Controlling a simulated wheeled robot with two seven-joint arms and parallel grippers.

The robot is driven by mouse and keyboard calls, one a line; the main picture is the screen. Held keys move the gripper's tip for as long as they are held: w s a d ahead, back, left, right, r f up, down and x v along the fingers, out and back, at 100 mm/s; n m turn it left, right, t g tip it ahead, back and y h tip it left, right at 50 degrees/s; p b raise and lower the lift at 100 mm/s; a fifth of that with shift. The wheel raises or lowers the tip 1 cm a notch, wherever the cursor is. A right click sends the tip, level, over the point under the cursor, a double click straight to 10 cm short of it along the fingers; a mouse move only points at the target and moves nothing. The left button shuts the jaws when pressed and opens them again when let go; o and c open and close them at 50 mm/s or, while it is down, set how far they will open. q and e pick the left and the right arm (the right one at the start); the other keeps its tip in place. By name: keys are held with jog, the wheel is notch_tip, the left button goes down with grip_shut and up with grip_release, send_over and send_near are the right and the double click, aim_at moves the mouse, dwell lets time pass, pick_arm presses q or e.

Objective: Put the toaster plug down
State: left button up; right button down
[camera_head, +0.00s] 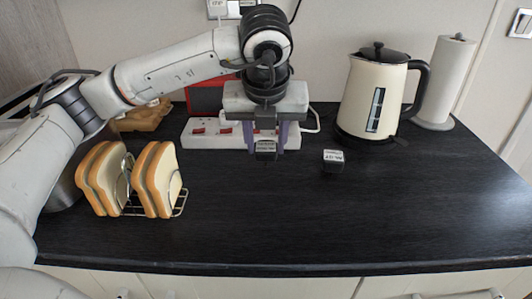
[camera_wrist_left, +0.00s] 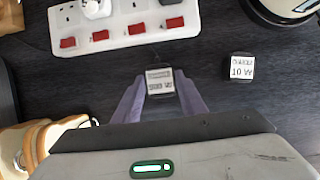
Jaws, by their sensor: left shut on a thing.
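My left gripper (camera_head: 266,148) is shut on a small dark plug with a pale label (camera_head: 265,157), just in front of the power strip. In the left wrist view the plug (camera_wrist_left: 160,83) sits between the two purple fingertips, its label too small to read surely. I take it for the toaster plug. Whether it touches the counter I cannot tell. A second dark block with a white label (camera_head: 333,160) stands apart on the counter to the right; its label reads "10 W" in the left wrist view (camera_wrist_left: 240,68). My right gripper is not in view.
A white power strip (camera_head: 200,132) with red switches lies behind the gripper. A cream kettle (camera_head: 372,95) and a paper roll (camera_head: 446,80) stand at the back right. A toast rack with bread (camera_head: 157,180) is at the left. The counter's front right (camera_head: 400,215) is clear.

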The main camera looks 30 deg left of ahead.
aim_at(266, 151)
pick_arm(q)
jog(key=shift+f, duration=1.65)
jog(key=o, duration=1)
jog(key=shift+o, duration=0.2)
jog(key=v, duration=1.2)
jog(key=shift+r, duration=0.2)
